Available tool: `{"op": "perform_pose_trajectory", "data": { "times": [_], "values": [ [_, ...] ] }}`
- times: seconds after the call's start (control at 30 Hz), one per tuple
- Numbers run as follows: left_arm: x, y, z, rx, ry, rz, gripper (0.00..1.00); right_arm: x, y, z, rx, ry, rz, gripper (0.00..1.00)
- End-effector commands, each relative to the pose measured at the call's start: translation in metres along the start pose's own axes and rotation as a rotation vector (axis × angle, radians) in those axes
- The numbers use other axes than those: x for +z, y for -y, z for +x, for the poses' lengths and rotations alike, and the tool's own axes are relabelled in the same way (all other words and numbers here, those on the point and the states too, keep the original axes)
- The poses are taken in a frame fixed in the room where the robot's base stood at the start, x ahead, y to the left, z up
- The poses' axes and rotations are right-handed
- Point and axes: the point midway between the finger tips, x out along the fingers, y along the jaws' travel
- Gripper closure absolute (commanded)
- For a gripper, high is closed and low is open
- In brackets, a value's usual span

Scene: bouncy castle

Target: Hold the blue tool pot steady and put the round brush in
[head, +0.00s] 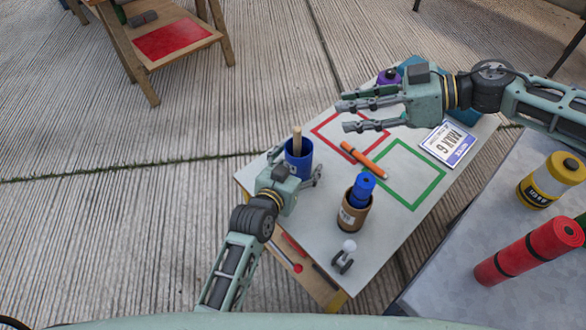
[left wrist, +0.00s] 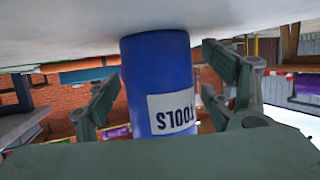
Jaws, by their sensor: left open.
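The blue tool pot (head: 299,162) stands upright on the small table, with a pale wooden handle sticking up out of it. My left gripper (head: 296,172) is open, with a finger on either side of the pot. In the left wrist view the pot (left wrist: 158,75) is between the fingers, its TOOLS label upside down; gaps show on both sides. My right gripper (head: 346,116) is open and empty above the far part of the table. An orange stick (head: 364,160) with a dark band lies between the red and green outlines. I cannot tell whether it is the round brush.
A brown pot (head: 354,216) holding a blue roll stands on the table (head: 320,222), near a small white-topped item (head: 346,256). A name card (head: 448,143) lies at right. A purple item (head: 388,77) is partly behind my right gripper. A grey surface (head: 525,270) holds red and yellow cylinders.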

Motion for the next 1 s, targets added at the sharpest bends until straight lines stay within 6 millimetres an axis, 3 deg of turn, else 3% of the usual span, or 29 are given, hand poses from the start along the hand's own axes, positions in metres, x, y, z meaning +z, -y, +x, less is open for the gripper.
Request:
{"op": "perform_pose_trajectory", "data": {
  "times": [0.17, 0.6, 0.77, 1.0],
  "values": [
    [0.002, 0.0, -0.021, 0.0, 0.002, 0.0, 0.25, 0.0, 0.0, 0.0, 0.0, 0.0, 0.0, 0.64],
    [0.002, 0.0, -0.102, 0.0, 0.003, 0.001, 0.25, 0.0, 0.0, 0.0, 0.0, 0.0, 0.0, 0.64],
    [0.001, 0.0, -0.116, 0.001, 0.002, 0.001, 0.25, 0.0, 0.0, 0.0, 0.0, 0.0, 0.0, 0.64],
    [-0.001, 0.0, -0.118, 0.001, 0.001, 0.0, 0.25, -0.002, 0.0, -0.001, 0.0, 0.0, 0.0, 0.64]
  ]
}}
